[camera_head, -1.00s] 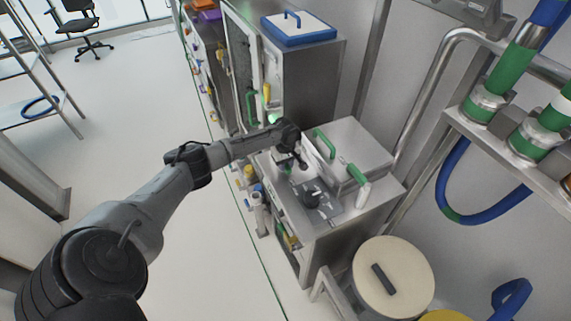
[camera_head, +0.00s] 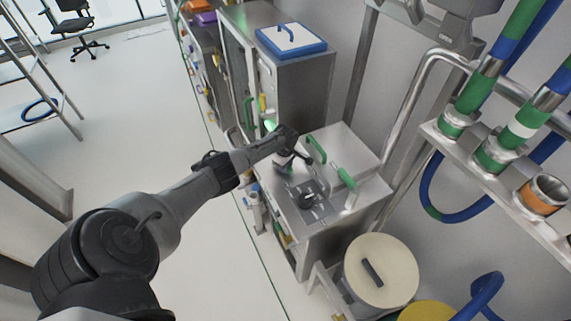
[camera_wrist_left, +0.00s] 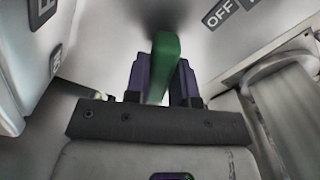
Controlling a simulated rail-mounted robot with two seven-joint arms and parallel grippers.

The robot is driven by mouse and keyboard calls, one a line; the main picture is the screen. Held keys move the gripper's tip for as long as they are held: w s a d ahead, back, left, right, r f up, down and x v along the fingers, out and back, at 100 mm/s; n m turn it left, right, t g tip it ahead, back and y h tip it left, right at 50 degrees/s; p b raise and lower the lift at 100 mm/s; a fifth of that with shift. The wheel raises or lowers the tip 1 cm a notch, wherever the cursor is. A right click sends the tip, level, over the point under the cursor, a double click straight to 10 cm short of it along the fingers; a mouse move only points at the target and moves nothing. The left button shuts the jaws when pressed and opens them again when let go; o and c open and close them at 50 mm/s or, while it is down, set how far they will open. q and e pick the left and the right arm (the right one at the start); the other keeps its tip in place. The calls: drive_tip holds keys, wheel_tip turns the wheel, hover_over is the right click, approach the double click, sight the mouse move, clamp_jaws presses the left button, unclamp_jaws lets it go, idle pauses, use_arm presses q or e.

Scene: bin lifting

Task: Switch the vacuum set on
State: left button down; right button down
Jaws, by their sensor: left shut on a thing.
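My right gripper is not in view.
The unit's lid has green handles (camera_head: 346,177). A steel cabinet (camera_head: 300,85) with a blue-rimmed white lid stands behind. A round cream-lidded drum (camera_head: 381,270) is in front right. Pipes and hose couplings (camera_head: 497,151) line the right wall.

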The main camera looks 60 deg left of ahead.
use_arm(q)
drive_tip(key=shift+w+a+n, duration=0.2)
drive_tip(key=shift+w+n, duration=0.25)
drive_tip(key=shift+n, duration=0.65)
drive_tip(key=c, duration=1)
unclamp_jaws()
drive_tip(key=shift+o, duration=0.2)
